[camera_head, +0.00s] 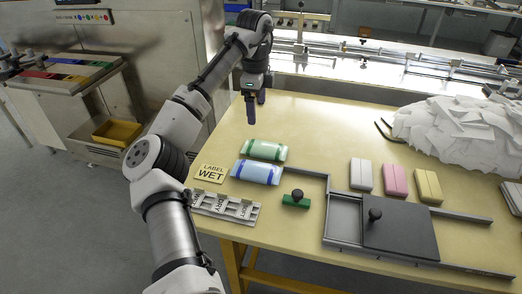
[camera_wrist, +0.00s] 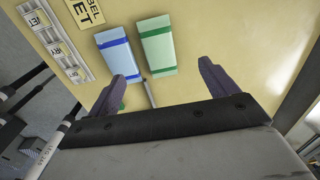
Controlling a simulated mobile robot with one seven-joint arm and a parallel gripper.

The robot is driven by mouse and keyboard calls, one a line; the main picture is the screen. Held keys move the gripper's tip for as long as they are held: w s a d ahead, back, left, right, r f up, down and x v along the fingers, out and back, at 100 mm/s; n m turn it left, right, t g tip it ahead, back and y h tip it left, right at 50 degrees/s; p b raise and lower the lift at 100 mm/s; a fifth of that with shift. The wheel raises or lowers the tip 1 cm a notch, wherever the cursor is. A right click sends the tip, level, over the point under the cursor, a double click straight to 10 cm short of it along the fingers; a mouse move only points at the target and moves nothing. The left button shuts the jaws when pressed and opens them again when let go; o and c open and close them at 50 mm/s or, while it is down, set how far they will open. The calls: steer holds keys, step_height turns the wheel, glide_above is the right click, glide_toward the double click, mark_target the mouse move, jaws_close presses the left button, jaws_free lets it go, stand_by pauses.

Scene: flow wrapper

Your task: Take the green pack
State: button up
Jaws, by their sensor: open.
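The green pack (camera_head: 264,150) is a pale green pillow-shaped wrapper with darker green bands. It lies flat on the tan table, just behind a similar blue pack (camera_head: 255,172). In the wrist view the green pack (camera_wrist: 157,46) is right of the blue pack (camera_wrist: 119,55), beyond my fingertips. My gripper (camera_head: 256,110) points down above the table, behind the green pack and apart from it. In the wrist view my gripper (camera_wrist: 166,75) has its two fingers wide apart with nothing between them.
A "LABEL WET" card (camera_head: 211,173) and a grey slotted rack (camera_head: 225,207) lie left of the packs. A green block with a black knob (camera_head: 296,199) and a grey sliding-lid tray (camera_head: 343,220) are in front. White, pink and yellow packs and a white paper heap (camera_head: 455,130) lie right.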

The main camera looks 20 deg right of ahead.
glide_above(257, 145)
step_height(257, 145, down, 9)
steer(key=shift+s+a+r+p, duration=0.1)
steer(key=shift+s+r+p, duration=0.1)
steer(key=shift+p, duration=0.2)
steer(key=shift+w+f+p, duration=0.2)
steer(key=shift+f+p, duration=0.5)
steer(key=shift+f, duration=2)
steer(key=c, duration=1)
